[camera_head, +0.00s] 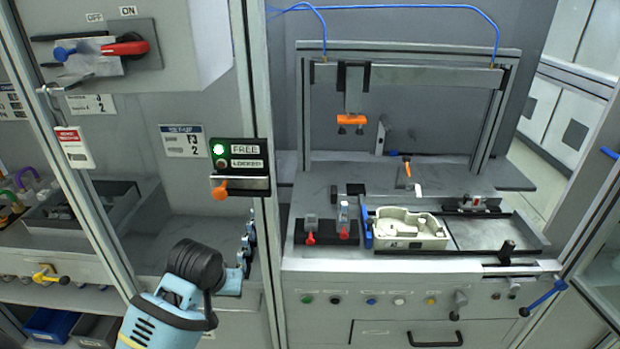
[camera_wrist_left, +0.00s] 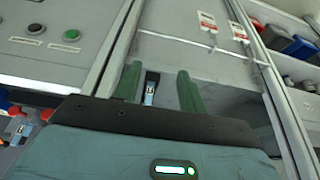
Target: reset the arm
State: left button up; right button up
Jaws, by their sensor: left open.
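My left arm comes in from the bottom of the head view, with a black wrist joint and a light blue housing. Its fingers cannot be made out clearly there. In the left wrist view my left gripper (camera_wrist_left: 159,90) has two dark green fingers standing apart. Nothing is clamped between them. A small blue and white item (camera_wrist_left: 150,92) shows in the gap, and I cannot tell how far behind the fingers it is. My right gripper is in neither view.
A grey workstation (camera_head: 330,263) holds a cream tray part (camera_head: 437,243) and an orange-tipped fixture (camera_head: 352,120). A lock box reading FREE and LOCKED (camera_head: 240,164) hangs on a frame post near my arm. Panel buttons (camera_wrist_left: 72,35) show in the wrist view. Shelves stand left.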

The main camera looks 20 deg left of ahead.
pick_arm(q)
jog(key=s+d+f+m+t+h, duration=0.1)
jog(key=s+d+f+m+t, duration=0.1)
jog(key=s+d+f, duration=0.3)
jog(key=s+d+f+m+t+h, duration=0.2)
jog(key=s+d+f, duration=0.4)
jog(key=s+f, duration=0.6)
jog(key=s+m+t, duration=0.1)
jog(key=s, duration=0.4)
jog(key=shift+s+f, duration=0.2)
jog(key=shift+f, duration=0.05)
